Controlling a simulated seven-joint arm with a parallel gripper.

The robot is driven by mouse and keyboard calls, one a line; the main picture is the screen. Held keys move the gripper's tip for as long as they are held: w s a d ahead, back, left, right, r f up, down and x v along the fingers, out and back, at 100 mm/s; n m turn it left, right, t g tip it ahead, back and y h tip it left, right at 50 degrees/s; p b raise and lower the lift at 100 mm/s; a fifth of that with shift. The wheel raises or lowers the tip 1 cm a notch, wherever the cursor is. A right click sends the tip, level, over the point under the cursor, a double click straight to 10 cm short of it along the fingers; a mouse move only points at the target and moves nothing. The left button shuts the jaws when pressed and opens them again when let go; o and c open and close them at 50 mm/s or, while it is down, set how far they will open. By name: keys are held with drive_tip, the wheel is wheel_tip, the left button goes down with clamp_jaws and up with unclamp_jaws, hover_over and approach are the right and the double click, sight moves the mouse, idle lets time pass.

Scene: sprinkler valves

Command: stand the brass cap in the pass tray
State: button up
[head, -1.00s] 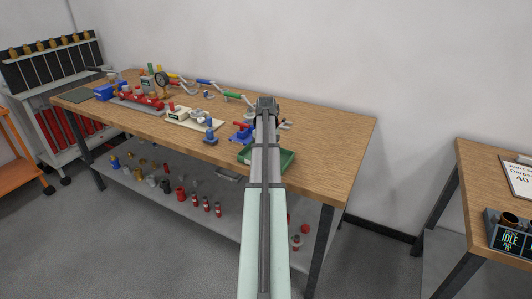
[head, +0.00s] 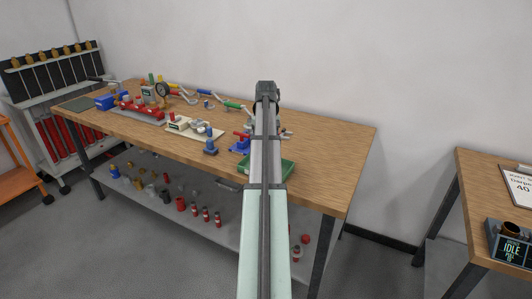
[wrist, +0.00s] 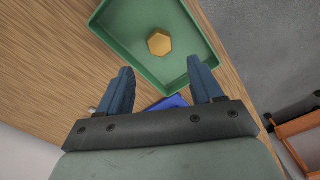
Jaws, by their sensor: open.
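A gold-coloured brass cap (wrist: 159,41) with a six-sided outline sits inside a green tray (wrist: 115,42), apart from its walls, in the wrist view. Seen from above, I cannot tell which end of the cap is up. In the head view the same green tray (head: 285,172) is at the table's front right, partly behind my arm, and the cap is hidden. My gripper (wrist: 161,75) is open, with nothing between its blue fingers, and the cap shows beyond the fingertips. In the head view the gripper end (head: 266,90) is above the table's back part.
A blue-and-red valve piece (head: 240,145) stands just left of the tray. Fittings, a gauge (head: 163,90) and a red manifold (head: 140,109) crowd the table's left. The wooden table (head: 335,150) is bare at right. A wall stands behind.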

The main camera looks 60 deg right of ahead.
drive_tip(key=shift+r, duration=1.35)
idle(0.3)
